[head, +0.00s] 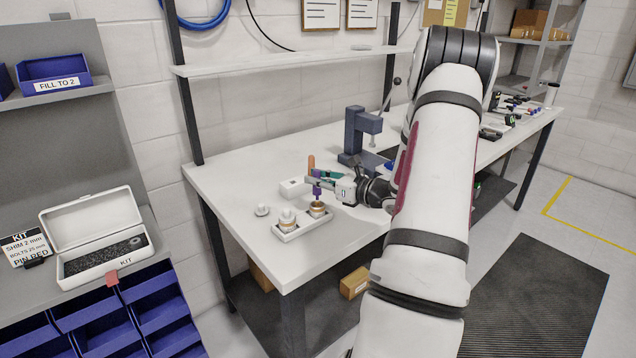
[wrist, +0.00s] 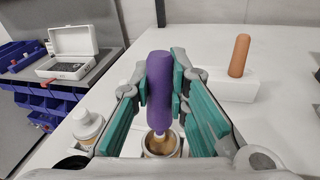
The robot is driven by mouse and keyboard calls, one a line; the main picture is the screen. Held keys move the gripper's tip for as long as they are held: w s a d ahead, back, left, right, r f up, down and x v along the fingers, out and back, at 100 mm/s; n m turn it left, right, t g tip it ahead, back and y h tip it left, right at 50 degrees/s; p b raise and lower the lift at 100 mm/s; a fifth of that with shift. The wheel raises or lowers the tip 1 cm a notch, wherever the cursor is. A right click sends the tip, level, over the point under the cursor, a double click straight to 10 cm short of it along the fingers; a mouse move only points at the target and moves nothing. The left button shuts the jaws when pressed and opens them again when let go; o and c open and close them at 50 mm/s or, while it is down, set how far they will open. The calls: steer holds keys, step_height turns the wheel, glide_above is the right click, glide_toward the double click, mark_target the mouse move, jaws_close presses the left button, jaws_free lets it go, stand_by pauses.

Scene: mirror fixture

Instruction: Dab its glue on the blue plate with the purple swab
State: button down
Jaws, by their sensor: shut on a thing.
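My gripper (head: 326,183) is shut on the purple swab (wrist: 160,82), which is upright between its teal finger pads. The swab's purple handle also shows in the head view (head: 317,189). Its lower end is at the mouth of an open pot (head: 318,211) with amber-brown content, which shows below the swab in the wrist view (wrist: 161,145). How deep the tip is, I cannot tell. A second pot (head: 287,217) with a white top stands left of it, in the same white tray (head: 304,229). I cannot make out a blue plate in either view.
A white block (head: 293,187) and an upright orange-brown handle (head: 311,162) are behind the pots. A small white round thing (head: 262,210) lies left of the tray. A blue-grey press (head: 354,135) stands farther back.

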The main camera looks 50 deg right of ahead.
steer(key=shift+r+p, duration=1.2)
steer(key=shift+r, duration=1.4)
